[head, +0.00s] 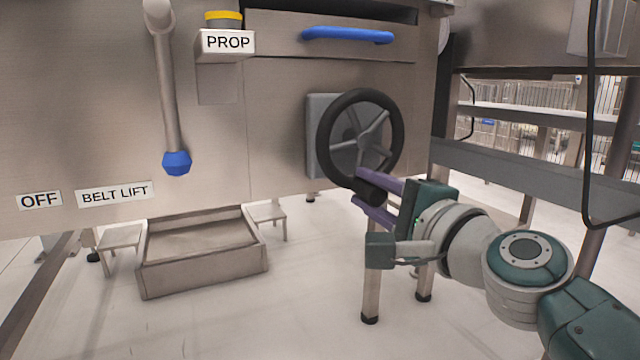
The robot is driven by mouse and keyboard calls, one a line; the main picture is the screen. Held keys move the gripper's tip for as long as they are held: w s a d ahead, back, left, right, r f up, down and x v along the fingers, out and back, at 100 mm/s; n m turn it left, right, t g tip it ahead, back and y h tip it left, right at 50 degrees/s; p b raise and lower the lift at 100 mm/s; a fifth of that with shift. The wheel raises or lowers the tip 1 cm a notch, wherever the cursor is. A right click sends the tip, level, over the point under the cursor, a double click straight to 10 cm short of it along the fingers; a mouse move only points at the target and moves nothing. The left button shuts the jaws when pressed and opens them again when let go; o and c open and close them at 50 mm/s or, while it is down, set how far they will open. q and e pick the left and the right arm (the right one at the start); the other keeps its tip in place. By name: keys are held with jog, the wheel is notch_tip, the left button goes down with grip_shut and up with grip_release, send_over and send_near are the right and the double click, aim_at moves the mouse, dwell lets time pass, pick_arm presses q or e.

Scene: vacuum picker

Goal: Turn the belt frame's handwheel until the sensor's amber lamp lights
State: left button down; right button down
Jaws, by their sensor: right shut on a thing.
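The handwheel (396,112) has a black rim and grey spokes, and sits on a grey mount on the front of the steel belt frame (278,150). My right gripper (364,192) is at the lower part of the wheel, its purple fingers shut on the wheel's black handle knob (371,188). The fingers partly hide the knob. My left gripper is out of view. I see no sensor with an amber lamp; a yellow-topped part (223,18) sits above the PROP label, and I cannot tell whether it is a lamp.
A lever with a blue knob (176,163) hangs left of the wheel, near the OFF and BELT LIFT labels. A drawer with a blue handle (347,35) is above. An open tray (205,278) is below. Frame legs and rails (530,165) stand close on the right.

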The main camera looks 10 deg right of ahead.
jog(key=shift+a, duration=0.15)
dwell(0.4)
jog(key=c, duration=0.7)
grip_release()
jog(key=shift+s, duration=0.1)
jog(key=shift+s, duration=0.2)
jog(key=p+v, duration=0.2)
jog(key=v, duration=0.7)
jog(key=shift+s, duration=0.2)
